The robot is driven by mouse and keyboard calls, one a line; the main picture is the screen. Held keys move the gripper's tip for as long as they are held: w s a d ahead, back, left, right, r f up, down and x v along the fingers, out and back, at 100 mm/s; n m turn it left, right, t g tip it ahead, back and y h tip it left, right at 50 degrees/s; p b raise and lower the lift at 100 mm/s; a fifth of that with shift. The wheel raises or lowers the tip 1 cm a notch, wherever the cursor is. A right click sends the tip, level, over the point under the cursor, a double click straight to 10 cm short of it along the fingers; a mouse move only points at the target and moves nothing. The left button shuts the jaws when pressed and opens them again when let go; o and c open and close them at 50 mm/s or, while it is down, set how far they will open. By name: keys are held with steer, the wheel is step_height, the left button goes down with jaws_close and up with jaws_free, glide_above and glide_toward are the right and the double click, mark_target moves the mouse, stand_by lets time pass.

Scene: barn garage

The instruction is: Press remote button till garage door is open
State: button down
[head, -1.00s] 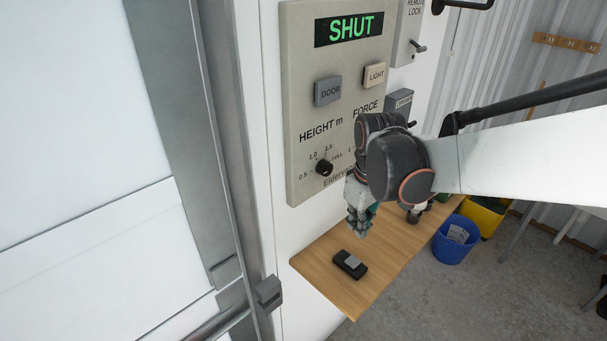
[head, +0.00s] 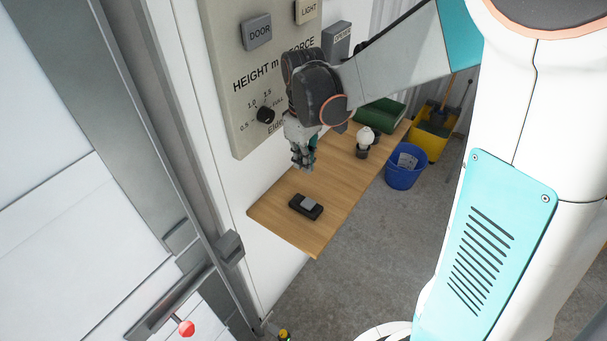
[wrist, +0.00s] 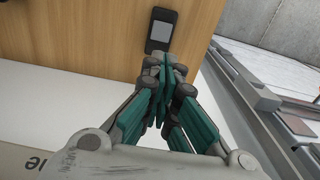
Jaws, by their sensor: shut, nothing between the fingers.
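The remote (head: 306,207) is a small black box with a grey button on top. It lies on a wooden shelf (head: 282,235) under the wall panel. In the wrist view the remote (wrist: 162,30) lies just beyond my fingertips. My gripper (head: 304,166) is shut and empty, pointing down above the shelf, a little behind the remote and apart from it. It also shows in the wrist view (wrist: 168,65). The garage door (head: 60,225) is the white panelled surface at the left, and its lower part is in view. The panel's display is out of view now.
The grey wall panel (head: 228,70) has DOOR (head: 257,31) and LIGHT buttons and a height knob (head: 265,115). A white-topped object (head: 366,137) and a green box (head: 382,113) stand farther back on the shelf. A blue bucket (head: 405,168) and yellow bucket (head: 436,140) are on the floor.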

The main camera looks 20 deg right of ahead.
mark_target(304, 201)
step_height(304, 201, down, 13)
steer(key=b, duration=0.3)
steer(key=shift+b, duration=0.3)
